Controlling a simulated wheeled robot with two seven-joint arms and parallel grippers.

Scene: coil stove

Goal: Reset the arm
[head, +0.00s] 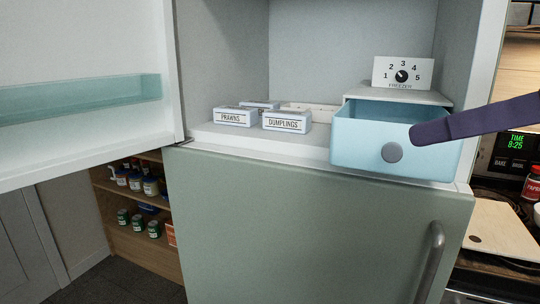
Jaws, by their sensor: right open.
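My right gripper (428,132) comes in from the right edge as a dark purple shape. Its tip overlaps the upper right of the light blue drawer (355,150) in the picture, right of and above the round grey knob (392,152). The gripper is open and nothing shows held in it. I cannot tell whether it touches the drawer. The drawer is pulled out of the freezer compartment, and its inside looks empty where it shows. My left gripper is not in view.
The freezer door (80,75) stands open at left. Boxes labelled prawns (235,117) and dumplings (287,122) sit on the freezer floor. A dial panel (403,73) stands above the drawer. A fridge door (310,225) with a handle (432,255) is below. A board (500,230) lies at right.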

